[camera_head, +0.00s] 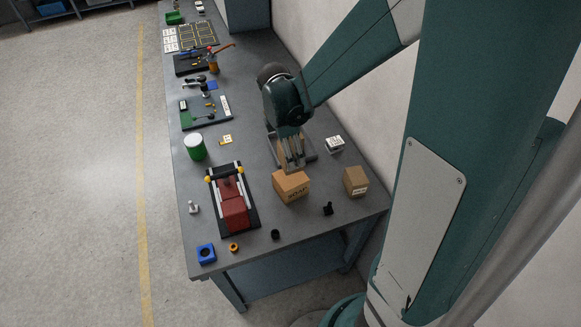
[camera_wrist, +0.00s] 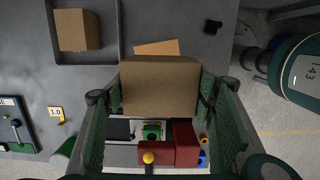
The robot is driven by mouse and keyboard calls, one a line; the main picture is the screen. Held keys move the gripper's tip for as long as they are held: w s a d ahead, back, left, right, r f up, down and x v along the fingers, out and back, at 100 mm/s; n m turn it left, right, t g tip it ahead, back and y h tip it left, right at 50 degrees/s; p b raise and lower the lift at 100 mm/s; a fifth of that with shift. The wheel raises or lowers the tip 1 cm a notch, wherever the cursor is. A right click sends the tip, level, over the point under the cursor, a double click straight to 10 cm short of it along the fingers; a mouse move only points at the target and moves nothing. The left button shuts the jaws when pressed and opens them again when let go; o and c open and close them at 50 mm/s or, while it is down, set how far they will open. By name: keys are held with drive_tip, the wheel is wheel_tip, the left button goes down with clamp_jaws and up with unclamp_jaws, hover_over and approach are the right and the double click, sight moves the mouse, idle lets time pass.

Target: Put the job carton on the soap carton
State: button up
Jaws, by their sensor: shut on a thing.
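The soap carton (camera_head: 291,188) is orange-brown, with SOAP lettered on its near face. It stands on the bench to the right of the red press. My gripper (camera_head: 292,163) points down just behind and above it in the head view. In the wrist view my gripper (camera_wrist: 162,95) is shut on a plain brown carton (camera_wrist: 159,88); no lettering shows. An orange-brown carton top (camera_wrist: 157,46), seemingly the soap carton's, shows partly behind it. In the head view the held carton is hard to tell from the fingers. Another brown carton (camera_wrist: 77,30) lies in a tray.
The grey tray (camera_wrist: 112,35) lies beyond the soap carton. A small carton with a pale label (camera_head: 355,181) stands near the right bench edge. The red press (camera_head: 233,205), a green can (camera_head: 194,147) and a small black part (camera_head: 328,208) are nearby. Bare bench surrounds the soap carton's front.

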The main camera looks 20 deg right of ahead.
drive_tip(key=shift+f, duration=1.6)
drive_tip(key=shift+f, duration=0.15)
drive_tip(key=shift+f, duration=1.9)
drive_tip(key=shift+f, duration=0.2)
drive_tip(key=o, duration=1)
drive_tip(key=shift+r, duration=0.2)
drive_tip(key=shift+a+r, duration=0.3)
drive_tip(key=shift+r, duration=1.7)
drive_tip(key=shift+a+r, duration=0.3)
drive_tip(key=shift+r, duration=1.65)
drive_tip(key=shift+a+r, duration=0.3)
drive_tip(key=shift+r, duration=1.7)
drive_tip(key=shift+r, duration=0.1)
